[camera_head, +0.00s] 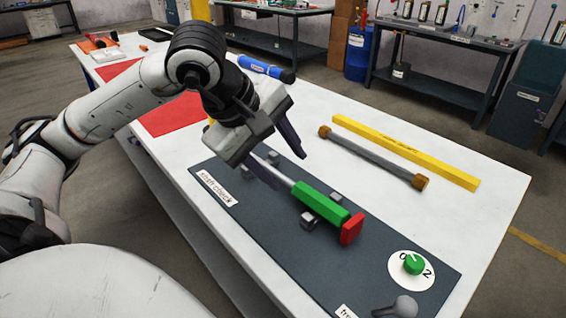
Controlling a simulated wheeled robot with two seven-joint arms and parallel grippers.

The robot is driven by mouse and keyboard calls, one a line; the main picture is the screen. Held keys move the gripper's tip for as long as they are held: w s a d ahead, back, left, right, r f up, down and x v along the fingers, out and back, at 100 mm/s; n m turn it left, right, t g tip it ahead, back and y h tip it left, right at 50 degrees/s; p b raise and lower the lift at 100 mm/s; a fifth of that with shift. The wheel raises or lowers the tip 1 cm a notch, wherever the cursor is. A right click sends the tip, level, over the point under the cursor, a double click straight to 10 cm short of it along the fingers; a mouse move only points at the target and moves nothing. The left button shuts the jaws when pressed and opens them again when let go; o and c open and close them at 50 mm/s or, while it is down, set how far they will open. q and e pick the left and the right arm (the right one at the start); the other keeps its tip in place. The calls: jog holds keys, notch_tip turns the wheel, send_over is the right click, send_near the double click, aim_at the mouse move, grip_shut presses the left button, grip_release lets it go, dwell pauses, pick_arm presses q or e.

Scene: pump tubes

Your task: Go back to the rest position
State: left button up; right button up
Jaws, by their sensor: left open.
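My left gripper (279,161) is open above the table, with its two dark fingers spread. It is over the far-left part of a dark board (262,206). A pump tube with a green body (320,204), a grey rod and a red end block (352,229) lies on the board between small metal blocks. One finger overlaps the rod's far end in the picture; I cannot tell if they touch. My right gripper is not in view.
A green dial (413,264) and a grey knob (404,306) sit on the board's near end. A grey bar with brown ends (371,157) and a yellow bar (405,153) lie to the right. A red sheet (172,116) and blue tube (258,66) lie further back.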

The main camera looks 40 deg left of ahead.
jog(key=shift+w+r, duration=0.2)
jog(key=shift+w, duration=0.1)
